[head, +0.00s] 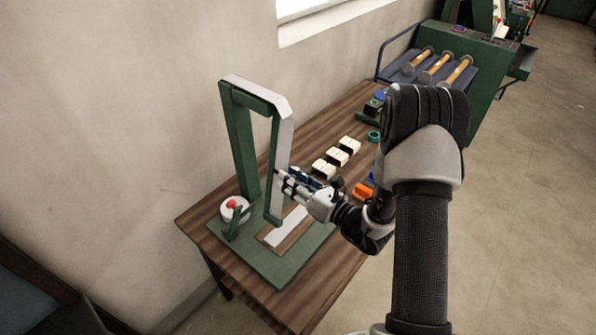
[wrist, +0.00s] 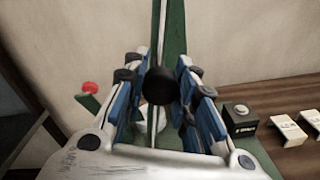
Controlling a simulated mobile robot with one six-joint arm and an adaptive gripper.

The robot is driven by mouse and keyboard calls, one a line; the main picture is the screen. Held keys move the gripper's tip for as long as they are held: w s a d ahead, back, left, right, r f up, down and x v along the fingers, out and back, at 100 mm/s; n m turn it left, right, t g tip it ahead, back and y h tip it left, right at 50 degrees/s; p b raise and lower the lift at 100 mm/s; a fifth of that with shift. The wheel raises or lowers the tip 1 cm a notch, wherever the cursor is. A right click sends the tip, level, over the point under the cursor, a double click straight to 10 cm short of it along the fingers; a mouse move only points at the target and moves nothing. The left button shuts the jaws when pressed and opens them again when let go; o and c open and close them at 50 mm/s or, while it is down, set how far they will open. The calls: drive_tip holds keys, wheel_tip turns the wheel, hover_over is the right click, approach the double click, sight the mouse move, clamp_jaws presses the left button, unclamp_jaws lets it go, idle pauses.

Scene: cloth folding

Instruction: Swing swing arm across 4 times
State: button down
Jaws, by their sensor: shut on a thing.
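The swing arm (head: 273,200) is a long green bar hanging from the top of a green frame (head: 240,150) on a green base. My gripper (head: 284,183) is at the lower half of the bar, on its right side, and is shut on it. In the wrist view, my blue-padded fingers (wrist: 160,100) stand on both sides of a round black knob (wrist: 160,86), with a green upright (wrist: 175,35) behind. The exact contact is partly hidden by the fingers and knob.
White-and-black blocks (head: 337,156) and an orange piece (head: 362,191) lie on the wooden table (head: 310,315) to the right. The wall is close behind the frame.

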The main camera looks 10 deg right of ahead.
drive_tip(key=shift+s+a+r+m+p, duration=0.3)
drive_tip(key=shift+s+a+m, duration=0.1)
drive_tip(key=shift+a+m, duration=0.15)
drive_tip(key=shift+a, duration=0.1)
drive_tip(key=c, duration=1.2)
unclamp_jaws()
drive_tip(key=shift+s, duration=0.1)
drive_tip(key=shift+c, duration=0.2)
drive_tip(key=shift+s+d, duration=0.3)
drive_tip(key=v, duration=1.1)
drive_tip(key=shift+s+a, duration=0.1)
